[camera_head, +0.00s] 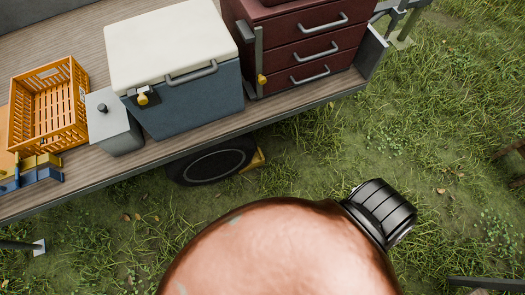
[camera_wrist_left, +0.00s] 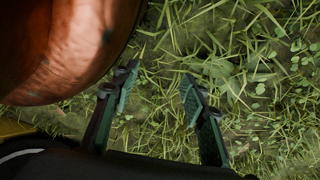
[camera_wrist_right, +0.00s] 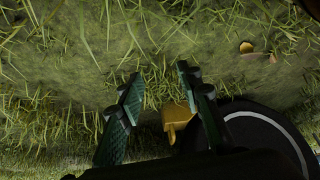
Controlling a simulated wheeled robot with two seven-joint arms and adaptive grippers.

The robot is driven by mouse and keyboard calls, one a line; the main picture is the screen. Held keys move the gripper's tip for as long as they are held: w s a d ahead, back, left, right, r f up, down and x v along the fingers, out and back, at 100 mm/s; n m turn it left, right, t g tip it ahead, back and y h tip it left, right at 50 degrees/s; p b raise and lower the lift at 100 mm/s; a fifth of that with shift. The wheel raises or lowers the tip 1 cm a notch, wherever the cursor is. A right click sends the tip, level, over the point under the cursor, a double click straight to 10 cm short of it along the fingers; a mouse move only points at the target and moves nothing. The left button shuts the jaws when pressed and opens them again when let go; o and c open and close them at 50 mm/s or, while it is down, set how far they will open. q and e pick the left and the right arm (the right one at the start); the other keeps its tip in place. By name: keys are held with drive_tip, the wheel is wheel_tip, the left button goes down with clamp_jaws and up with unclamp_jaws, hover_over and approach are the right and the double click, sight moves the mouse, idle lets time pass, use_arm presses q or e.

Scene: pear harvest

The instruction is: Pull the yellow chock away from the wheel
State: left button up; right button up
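The yellow chock (camera_head: 257,159) rests on the grass against the right side of the black wheel (camera_head: 212,164) under the trailer bed in the head view. In the right wrist view the chock (camera_wrist_right: 177,115) shows beside the wheel (camera_wrist_right: 262,125), partly behind the right-hand finger. My right gripper (camera_wrist_right: 160,74) is open and empty, with its fingers spread above the grass near the chock; contact cannot be told. My left gripper (camera_wrist_left: 157,80) is open and empty over grass, with no chock in its view. Neither gripper shows in the head view.
The trailer bed (camera_head: 165,152) overhangs the wheel. On it stand an orange crate (camera_head: 48,100), a grey container (camera_head: 115,125), a blue cooler (camera_head: 195,105) and a dark red drawer chest (camera_head: 312,50). Open grass lies to the right.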

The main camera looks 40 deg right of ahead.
use_arm(q)
drive_tip(key=w+d+t+h+b, duration=0.1)
drive_tip(key=w+d+t+b, duration=0.1)
drive_tip(key=w+d+b, duration=0.6)
use_arm(e)
drive_tip(key=w+d+f+m+t+b, duration=0.1)
drive_tip(key=w+t, duration=0.2)
drive_tip(key=w, duration=0.7)
drive_tip(key=w+f+m+t+b, duration=0.1)
drive_tip(key=w+f+t+b, duration=0.1)
drive_tip(key=w, duration=0.8)
drive_tip(key=m+t+h+b, duration=0.3)
drive_tip(key=b, duration=0.6)
approach(261, 155)
drive_tip(key=x, duration=0.3)
use_arm(q)
drive_tip(key=w+d+r+t+h, duration=0.1)
drive_tip(key=w+r, duration=0.7)
drive_tip(key=w, duration=0.1)
drive_tip(key=shift+n+h, duration=0.3)
drive_tip(key=shift+n, duration=0.1)
use_arm(e)
drive_tip(key=shift+s+d+f, duration=0.15)
use_arm(q)
drive_tip(key=shift+f, duration=0.1)
